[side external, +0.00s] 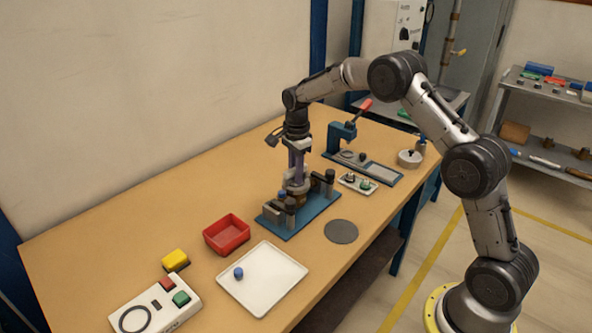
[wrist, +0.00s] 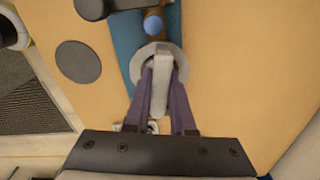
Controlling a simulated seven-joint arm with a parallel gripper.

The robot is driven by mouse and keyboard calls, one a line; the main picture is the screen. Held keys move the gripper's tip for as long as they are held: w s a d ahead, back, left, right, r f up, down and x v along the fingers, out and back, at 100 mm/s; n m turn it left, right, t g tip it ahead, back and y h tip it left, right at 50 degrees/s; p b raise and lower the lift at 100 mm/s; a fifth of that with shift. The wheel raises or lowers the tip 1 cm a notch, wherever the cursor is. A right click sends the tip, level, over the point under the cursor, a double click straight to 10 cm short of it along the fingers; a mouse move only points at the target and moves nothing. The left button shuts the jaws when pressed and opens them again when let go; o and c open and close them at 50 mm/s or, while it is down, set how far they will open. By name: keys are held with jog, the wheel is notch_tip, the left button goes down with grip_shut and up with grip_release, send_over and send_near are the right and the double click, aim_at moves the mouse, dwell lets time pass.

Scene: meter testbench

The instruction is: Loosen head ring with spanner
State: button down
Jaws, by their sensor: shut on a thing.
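My gripper (side external: 297,165) points down over the blue fixture plate (side external: 268,219) in the side view. In the wrist view its two purple fingers (wrist: 160,82) are shut on a pale grey bar, which I take to be the spanner (wrist: 161,72). A grey rounded, ring-like part surrounds the fingertips; I cannot tell whether it belongs to the spanner or the head ring. The meter (side external: 298,200), with a brass-coloured lower body, stands in the fixture under the gripper. The spanner's seating on the head ring is hidden.
Dark clamp posts (side external: 329,181) flank the meter. A dark round mat (side external: 341,231) lies at right. A red bin (side external: 227,234), a white tray (side external: 254,290) with a blue cap (side external: 239,272) and a button box (side external: 155,308) stand in front. A blue press (side external: 342,136) stands behind.

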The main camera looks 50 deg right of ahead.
jog(key=n, duration=0.2)
jog(key=f+n, duration=0.1)
jog(key=n, duration=0.2)
jog(key=shift+s, duration=0.15)
jog(key=n, duration=0.3)
jog(key=shift+n, duration=0.3)
jog(key=n, duration=0.3)
jog(key=shift+n, duration=0.3)
jog(key=n, duration=0.4)
jog(key=shift+a, duration=0.1)
jog(key=shift+m, duration=0.8)
jog(key=shift+s, duration=0.1)
jog(key=shift+w+r, duration=0.2)
jog(key=shift+r, duration=0.85)
jog(key=shift+r, duration=1.9)
